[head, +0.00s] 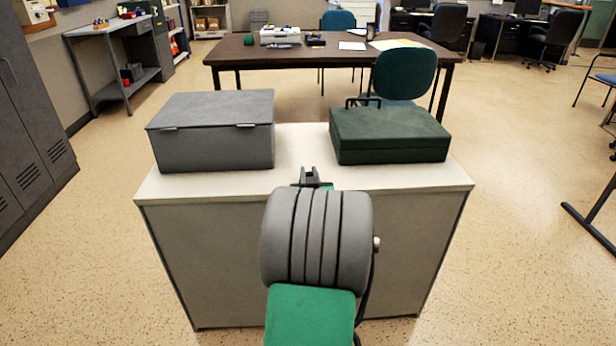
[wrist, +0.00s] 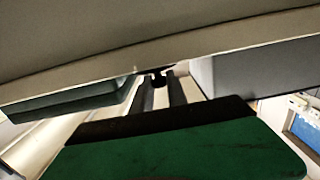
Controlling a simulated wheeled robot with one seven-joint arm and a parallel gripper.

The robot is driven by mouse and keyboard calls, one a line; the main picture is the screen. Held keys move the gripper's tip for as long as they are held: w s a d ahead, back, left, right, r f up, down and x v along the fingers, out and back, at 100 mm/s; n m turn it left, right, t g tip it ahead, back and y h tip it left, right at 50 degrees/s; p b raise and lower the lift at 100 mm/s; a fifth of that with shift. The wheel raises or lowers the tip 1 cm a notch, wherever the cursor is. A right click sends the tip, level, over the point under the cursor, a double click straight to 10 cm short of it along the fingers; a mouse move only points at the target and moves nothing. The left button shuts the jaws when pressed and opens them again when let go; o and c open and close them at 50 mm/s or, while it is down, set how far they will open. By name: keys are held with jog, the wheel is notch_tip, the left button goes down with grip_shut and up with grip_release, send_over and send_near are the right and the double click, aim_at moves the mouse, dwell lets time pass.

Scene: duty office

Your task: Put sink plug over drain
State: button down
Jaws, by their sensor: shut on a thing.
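My gripper (head: 310,174) reaches over the front of the pale cabinet top (head: 300,140), near the gap between two boxes. In the wrist view my gripper (wrist: 160,88) has its fingers shut on a small dark thing, apparently the sink plug (wrist: 158,79). Only a little of it shows between the fingertips, so its shape is unclear. I cannot make out a drain in either view.
A grey lidded box (head: 215,135) stands on the cabinet top at left, and a dark green case (head: 390,135) at right. A bare strip lies between them. Behind are a brown table (head: 340,52) and a teal chair (head: 405,73). Grey lockers (head: 30,110) stand at far left.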

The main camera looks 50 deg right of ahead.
jog(key=shift+f+b, duration=0.25)
jog(key=shift+b, duration=0.05)
jog(key=c, duration=1.3)
grip_release()
jog(key=shift+r, duration=0.1)
